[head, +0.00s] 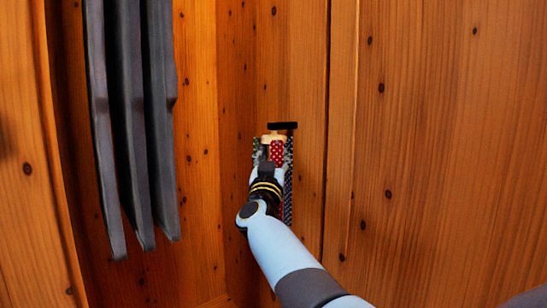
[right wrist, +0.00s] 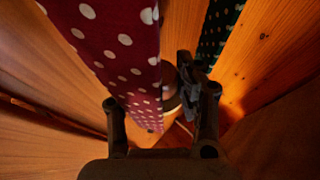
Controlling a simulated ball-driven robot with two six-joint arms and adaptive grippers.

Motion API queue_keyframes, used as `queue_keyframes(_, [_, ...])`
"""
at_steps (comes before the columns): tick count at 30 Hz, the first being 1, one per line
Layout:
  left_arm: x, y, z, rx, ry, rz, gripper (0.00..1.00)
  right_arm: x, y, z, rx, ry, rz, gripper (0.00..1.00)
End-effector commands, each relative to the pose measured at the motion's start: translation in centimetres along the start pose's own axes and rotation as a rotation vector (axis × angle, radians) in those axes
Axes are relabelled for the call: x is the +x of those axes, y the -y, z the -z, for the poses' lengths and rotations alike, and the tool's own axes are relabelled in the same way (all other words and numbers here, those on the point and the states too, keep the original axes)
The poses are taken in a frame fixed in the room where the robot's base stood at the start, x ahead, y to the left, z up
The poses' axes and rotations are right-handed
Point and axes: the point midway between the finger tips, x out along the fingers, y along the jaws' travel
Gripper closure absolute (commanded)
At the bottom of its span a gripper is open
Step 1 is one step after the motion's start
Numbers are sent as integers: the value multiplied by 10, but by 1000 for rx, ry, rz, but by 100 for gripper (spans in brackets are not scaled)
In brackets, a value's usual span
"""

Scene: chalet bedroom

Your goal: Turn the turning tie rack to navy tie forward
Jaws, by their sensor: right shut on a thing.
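The turning tie rack (head: 272,137) is against the wood wall at centre in the head view, with a pale round top under a black bar. A red tie with white dots (head: 277,152) hangs at its front; it is large in the right wrist view (right wrist: 110,45). A dark dotted tie (head: 288,208) hangs to its right, perhaps the navy one. A dark green dotted tie (right wrist: 217,35) shows in the right wrist view. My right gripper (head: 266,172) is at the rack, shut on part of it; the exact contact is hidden. My left gripper is out of view.
Dark grey garments (head: 130,120) hang at the left, apart from my right arm. Knotty wood panels (head: 430,120) stand behind and to the right of the rack. The space right of my arm looks clear.

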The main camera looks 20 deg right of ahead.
Motion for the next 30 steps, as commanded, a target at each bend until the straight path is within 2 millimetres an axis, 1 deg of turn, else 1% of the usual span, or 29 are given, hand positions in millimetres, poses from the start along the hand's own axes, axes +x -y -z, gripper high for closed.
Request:
queue_keyframes(1, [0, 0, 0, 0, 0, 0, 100, 0, 0, 0, 0, 0, 0, 87])
queue_keyframes(3, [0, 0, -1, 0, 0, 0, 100, 0, 0, 0, 0, 0, 0, 96])
queue_keyframes(4, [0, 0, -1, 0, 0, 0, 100, 0, 0, 0, 0, 0, 0, 98])
queue_keyframes(12, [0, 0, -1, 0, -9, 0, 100, 1, -1, 1, 12, -4, 31, 98])
queue_keyframes(13, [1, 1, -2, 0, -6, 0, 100, 1, -1, 2, 15, -5, 40, 98])
queue_keyframes(15, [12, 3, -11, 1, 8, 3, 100, 1, -2, 2, 26, -7, 68, 98])
queue_keyframes(18, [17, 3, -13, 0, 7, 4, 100, 1, -2, 2, 48, -7, 120, 98])
queue_keyframes(20, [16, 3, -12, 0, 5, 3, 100, 1, -3, 1, 61, -7, 151, 98])
queue_keyframes(26, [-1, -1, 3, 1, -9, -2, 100, 0, -3, -3, 101, -7, 244, 98])
queue_keyframes(30, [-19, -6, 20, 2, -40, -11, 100, 0, -3, -4, 124, -9, 297, 98])
